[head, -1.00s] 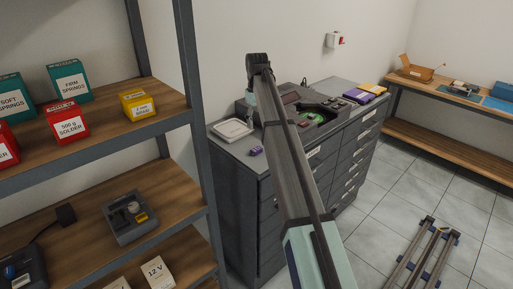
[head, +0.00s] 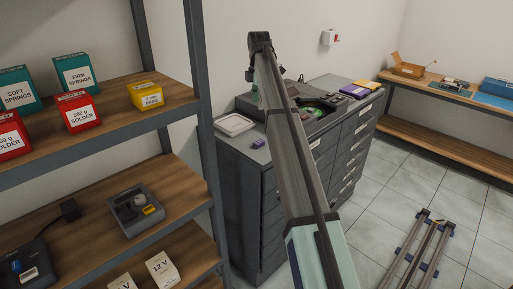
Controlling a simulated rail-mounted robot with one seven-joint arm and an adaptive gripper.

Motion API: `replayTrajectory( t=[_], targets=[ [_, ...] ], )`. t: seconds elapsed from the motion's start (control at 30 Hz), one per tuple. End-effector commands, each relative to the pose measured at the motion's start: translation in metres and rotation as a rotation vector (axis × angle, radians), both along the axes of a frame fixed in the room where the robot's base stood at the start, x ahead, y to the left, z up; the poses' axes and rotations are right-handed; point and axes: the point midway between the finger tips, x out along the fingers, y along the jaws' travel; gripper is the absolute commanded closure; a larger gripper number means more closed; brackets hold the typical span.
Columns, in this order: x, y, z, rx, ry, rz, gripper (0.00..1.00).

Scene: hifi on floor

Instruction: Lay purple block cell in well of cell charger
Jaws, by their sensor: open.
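The purple block cell (head: 258,143) lies on the top of the grey drawer cabinet, near its front edge. It is right of and in front of a pale tray. A dark grey bench unit (head: 246,104) with a green part stands behind it, partly covered by my arm. I cannot tell whether this unit is the cell charger, and no well is clear. My arm reaches up across the middle of the picture and bends at the top. Its pale wrist part shows just left of the arm, above the unit. The gripper itself is hidden behind my arm.
The pale tray (head: 234,125) sits at the cabinet's left end. Purple and yellow boxes (head: 355,91) lie at its right end. A shelf rack (head: 207,150) with boxes and devices stands close on the left. A wooden bench (head: 450,84) is at the back right.

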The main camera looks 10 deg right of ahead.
Motion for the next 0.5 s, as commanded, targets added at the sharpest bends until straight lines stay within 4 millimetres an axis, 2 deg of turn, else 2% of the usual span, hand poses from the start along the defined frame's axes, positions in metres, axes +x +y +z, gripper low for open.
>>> replayTrajectory(
  t=[0.1,0.2,0.37,0.5],
  targets=[
    [0.002,0.0,0.001,-0.002,0.007,0.2,0.42],
    [0.001,0.0,0.001,-0.002,0.011,0.316,0.42],
    [0.0,0.0,-0.003,-0.002,0.012,0.399,0.42],
    [-0.002,0.0,-0.019,-0.001,0.014,0.406,0.42]
  ],
)
